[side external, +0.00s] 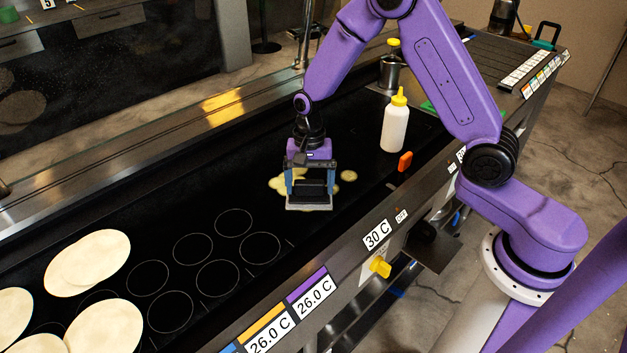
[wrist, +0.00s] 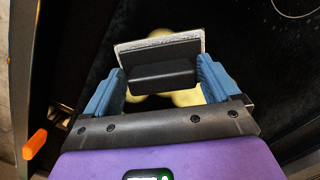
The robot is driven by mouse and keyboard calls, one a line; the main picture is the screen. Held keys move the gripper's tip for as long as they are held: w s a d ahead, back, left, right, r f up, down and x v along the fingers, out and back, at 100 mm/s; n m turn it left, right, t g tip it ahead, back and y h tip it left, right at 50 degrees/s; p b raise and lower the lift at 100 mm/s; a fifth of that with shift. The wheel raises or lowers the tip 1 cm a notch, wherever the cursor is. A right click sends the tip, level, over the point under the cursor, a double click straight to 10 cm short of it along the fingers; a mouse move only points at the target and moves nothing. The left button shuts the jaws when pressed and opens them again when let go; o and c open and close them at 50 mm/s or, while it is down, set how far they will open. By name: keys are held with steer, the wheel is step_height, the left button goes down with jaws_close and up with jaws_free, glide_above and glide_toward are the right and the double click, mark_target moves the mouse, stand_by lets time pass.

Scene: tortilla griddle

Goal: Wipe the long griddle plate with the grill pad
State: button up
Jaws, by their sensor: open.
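The grill pad, a dark block with a light grey edge and a black handle, is in the wrist view (wrist: 160,50) and at mid-griddle in the side view (side external: 308,206). My gripper (side external: 312,183) is over it with its blue fingers open on either side of the handle. The wrist view shows the fingers (wrist: 164,78) spread, with a gap visible beside the handle. The long black griddle plate (side external: 225,180) runs diagonally across the side view. A yellowish smear (side external: 280,183) lies around the pad, with a separate spot (side external: 348,175) to its right. The pad's underside is hidden.
A white squeeze bottle with a yellow cap (side external: 396,125) stands behind and right of my gripper. An orange object (side external: 405,161) is near the front rail. Pale tortillas (side external: 88,262) lie at the left end, beside outlined circles. A metal container (side external: 390,72) stands farther back.

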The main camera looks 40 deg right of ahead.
steer(key=c, duration=0.8)
steer(key=shift+c, duration=0.2)
steer(key=shift+w+d, duration=0.75)
steer(key=shift+d, duration=0.25)
steer(key=shift+w+d, duration=0.75)
steer(key=shift+d, duration=0.25)
steer(key=shift+w+d+r, duration=0.1)
steer(key=shift+w+d, duration=0.65)
steer(key=shift+d, duration=0.25)
steer(key=shift+w+d, duration=0.7)
steer(key=shift+d, duration=0.3)
steer(key=shift+w+d, duration=0.1)
